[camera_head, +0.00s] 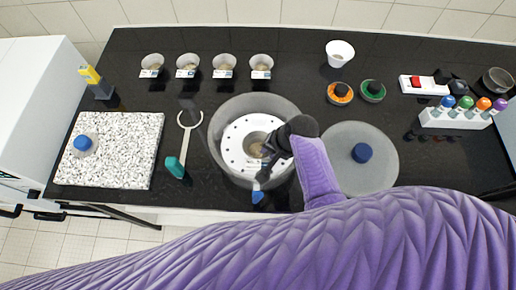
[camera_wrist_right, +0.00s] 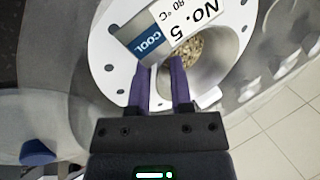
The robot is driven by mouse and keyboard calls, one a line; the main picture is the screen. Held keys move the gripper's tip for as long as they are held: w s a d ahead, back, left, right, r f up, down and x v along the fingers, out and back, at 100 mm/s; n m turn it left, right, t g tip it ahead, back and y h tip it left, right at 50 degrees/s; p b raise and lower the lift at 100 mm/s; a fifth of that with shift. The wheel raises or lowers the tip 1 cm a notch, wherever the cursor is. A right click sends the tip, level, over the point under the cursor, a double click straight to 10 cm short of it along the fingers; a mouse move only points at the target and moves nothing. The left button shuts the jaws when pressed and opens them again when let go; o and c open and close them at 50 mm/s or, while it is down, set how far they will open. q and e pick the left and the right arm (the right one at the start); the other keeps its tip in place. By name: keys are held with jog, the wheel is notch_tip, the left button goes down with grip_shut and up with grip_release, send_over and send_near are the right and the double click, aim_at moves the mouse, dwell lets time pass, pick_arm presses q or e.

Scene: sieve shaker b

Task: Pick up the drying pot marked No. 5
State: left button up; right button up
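The drying pot marked No. 5 (camera_wrist_right: 205,62) sits in the opening of a white perforated disc inside a large round drum. Its label (camera_wrist_right: 172,28) reads "No. 5", "80 °C" and "COOL", and pale granules show inside the pot. In the head view the pot (camera_head: 256,149) is partly behind my right gripper (camera_head: 268,172). In the wrist view the right gripper (camera_wrist_right: 163,68) has its two purple fingers apart, with a gap between them. Their tips are at the label's lower edge; I cannot tell whether they touch it. My left gripper is not in view.
The drum (camera_head: 225,115) surrounds the disc. A grey round lid (camera_head: 365,180) with a blue knob lies to its right. A teal-handled spanner (camera_head: 178,165) and a speckled slab (camera_head: 130,150) are on the left. Several labelled pots (camera_head: 187,63) stand behind; a tube rack (camera_head: 455,118) is at right.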

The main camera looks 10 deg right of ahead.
grip_shut()
jog(key=shift+r, duration=0.1)
